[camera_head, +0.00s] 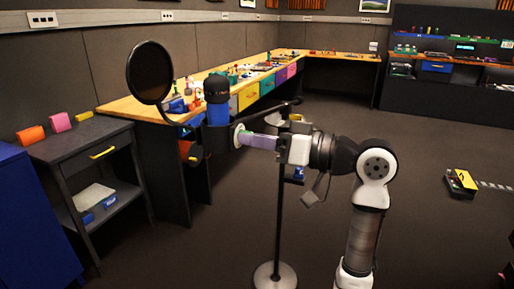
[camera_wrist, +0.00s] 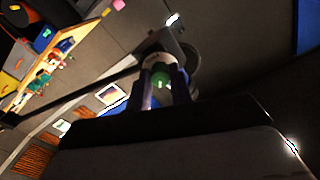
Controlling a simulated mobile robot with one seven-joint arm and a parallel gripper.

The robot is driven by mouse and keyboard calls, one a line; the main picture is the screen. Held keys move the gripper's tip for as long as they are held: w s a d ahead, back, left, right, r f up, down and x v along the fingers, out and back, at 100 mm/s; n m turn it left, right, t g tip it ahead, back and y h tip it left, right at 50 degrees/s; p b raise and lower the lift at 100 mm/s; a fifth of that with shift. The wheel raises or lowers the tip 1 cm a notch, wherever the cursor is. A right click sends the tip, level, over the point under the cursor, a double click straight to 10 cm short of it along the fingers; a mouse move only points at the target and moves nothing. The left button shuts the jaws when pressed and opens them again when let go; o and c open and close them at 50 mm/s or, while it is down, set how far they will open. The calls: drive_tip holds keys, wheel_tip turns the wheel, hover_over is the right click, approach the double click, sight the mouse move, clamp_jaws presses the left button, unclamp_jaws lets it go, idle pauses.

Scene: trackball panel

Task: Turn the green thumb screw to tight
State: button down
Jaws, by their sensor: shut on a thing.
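The green thumb screw (camera_wrist: 160,79) shows in the wrist view between the two fingers of my gripper (camera_wrist: 161,90), at the end of a dark mount. The fingers lie on both sides of it, and my gripper is shut on it. In the head view my gripper (camera_head: 242,138) reaches left to a pale round part beside the dark mount of a boom stand (camera_head: 277,210). The screw itself is mostly hidden there by the fingers. I cannot tell from these views how tight the screw is.
The stand carries a black round filter (camera_head: 150,72) and a blue and black microphone (camera_head: 217,101). Its round base (camera_head: 276,275) stands on the floor. A long workbench (camera_head: 130,107) and a dark side cart (camera_head: 88,150) are behind at left.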

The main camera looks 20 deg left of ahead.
drive_tip(key=shift+n, duration=0.5)
drive_tip(key=c, duration=1.3)
unclamp_jaws()
drive_tip(key=shift+o, duration=0.2)
drive_tip(key=d+b, duration=0.2)
drive_tip(key=d, duration=1.1)
drive_tip(key=shift+s+d, duration=0.2)
drive_tip(key=shift+d, duration=0.2)
